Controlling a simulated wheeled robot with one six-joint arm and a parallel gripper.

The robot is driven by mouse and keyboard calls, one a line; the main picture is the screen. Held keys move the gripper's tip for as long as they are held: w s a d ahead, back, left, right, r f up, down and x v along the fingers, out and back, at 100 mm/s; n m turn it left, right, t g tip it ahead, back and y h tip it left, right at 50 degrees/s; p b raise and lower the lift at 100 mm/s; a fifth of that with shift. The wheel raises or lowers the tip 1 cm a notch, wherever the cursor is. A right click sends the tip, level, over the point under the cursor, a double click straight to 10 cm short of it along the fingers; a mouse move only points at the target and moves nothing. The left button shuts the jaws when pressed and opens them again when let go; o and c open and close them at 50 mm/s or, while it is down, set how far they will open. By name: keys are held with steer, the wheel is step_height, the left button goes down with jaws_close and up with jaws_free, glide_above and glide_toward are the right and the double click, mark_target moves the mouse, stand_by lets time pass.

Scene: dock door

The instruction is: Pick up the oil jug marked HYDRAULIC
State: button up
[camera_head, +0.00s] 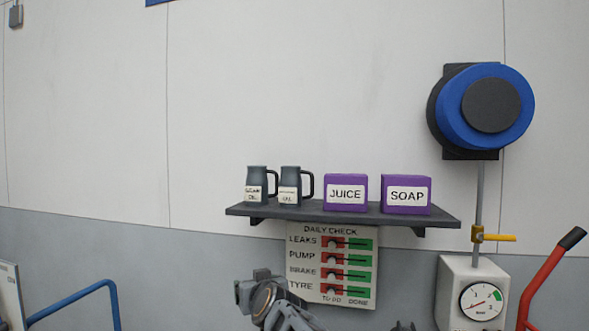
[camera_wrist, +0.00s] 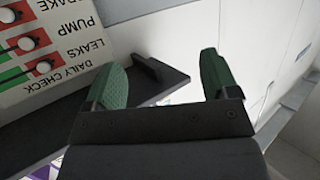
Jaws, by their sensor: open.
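Two dark grey oil jugs with handles stand upright at the left end of a wall shelf (camera_head: 340,215). The left jug (camera_head: 257,177) and the right jug (camera_head: 290,175) each bear a small white label; the words are too small to read surely, so I cannot tell which says HYDRAULIC. My arm shows at the bottom of the head view, below the shelf and apart from the jugs. In the wrist view my gripper (camera_wrist: 163,80) is open, with green pads apart and nothing between them. The shelf (camera_wrist: 135,100) shows beside and behind the fingers; no jug shows there.
Purple boxes marked JUICE (camera_head: 346,179) and SOAP (camera_head: 406,181) stand right of the jugs. A DAILY CHECK board (camera_head: 331,231) hangs under the shelf. A blue reel (camera_head: 510,105), a gauge box (camera_head: 455,283) and a red lever (camera_head: 545,280) are at right.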

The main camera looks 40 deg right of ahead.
mark_target(291, 188)
steer(key=d+r+m+h+p, duration=0.25)
steer(key=d+r+p, duration=0.25)
steer(key=r, duration=0.5)
steer(key=d+r+m+h+p, duration=0.1)
steer(key=d+r+h+p, duration=0.35)
steer(key=r, duration=0.55)
steer(key=shift+t+y, duration=0.3)
steer(key=x, duration=0.7)
steer(key=shift+d+r, duration=0.15)
steer(key=shift+d, duration=0.2)
steer(key=shift+x, duration=3.2)
steer(key=shift+w+a, duration=0.1)
steer(key=shift+a, duration=0.05)
steer(key=shift+c, duration=0.2)
steer(key=c, duration=0.6)
steer(key=shift+c, duration=0.3)
steer(key=shift+r+p, duration=0.1)
steer(key=shift+p, duration=0.3)
